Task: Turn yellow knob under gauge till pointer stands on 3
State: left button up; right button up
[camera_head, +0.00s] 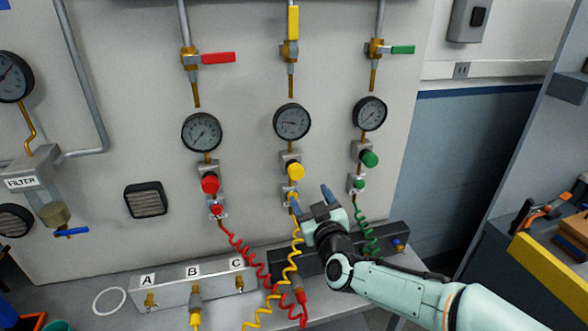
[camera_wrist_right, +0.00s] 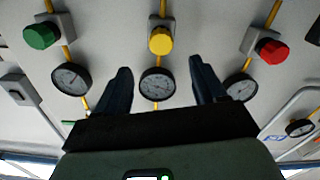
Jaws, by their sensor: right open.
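The yellow knob (camera_head: 295,171) sits under the middle round gauge (camera_head: 292,121) on the wall panel. The gauge's dark pointer lies toward the left of the dial; the numbers are too small to read. My right gripper (camera_head: 311,196) is open and empty, below and a little right of the yellow knob, apart from it. In the right wrist view, which is upside down, the yellow knob (camera_wrist_right: 161,41) shows beyond the two spread fingers (camera_wrist_right: 160,68), with the middle gauge (camera_wrist_right: 157,84) between them. My left gripper is not in view.
A red knob (camera_head: 210,184) and a green knob (camera_head: 369,158) flank the yellow one, each under its own gauge. Coiled red (camera_head: 249,254), yellow (camera_head: 290,268) and green (camera_head: 367,233) hoses hang below. A ledge with a labelled block (camera_head: 170,287) stands underneath.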

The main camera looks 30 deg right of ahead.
aim_at(298, 175)
jog(key=p+x, duration=0.1)
jog(key=x, duration=1)
jog(key=shift+a+r+p, duration=0.1)
jog(key=shift+a+p, duration=0.05)
jog(key=shift+p, duration=0.2)
jog(key=shift+w, duration=0.55)
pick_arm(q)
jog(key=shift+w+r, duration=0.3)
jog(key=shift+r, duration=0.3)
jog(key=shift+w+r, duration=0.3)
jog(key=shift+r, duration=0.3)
pick_arm(e)
jog(key=c, duration=1.1)
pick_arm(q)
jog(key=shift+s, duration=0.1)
pick_arm(e)
jog(key=shift+o, duration=0.2)
jog(key=shift+s+f, duration=0.1)
jog(key=shift+f, duration=0.1)
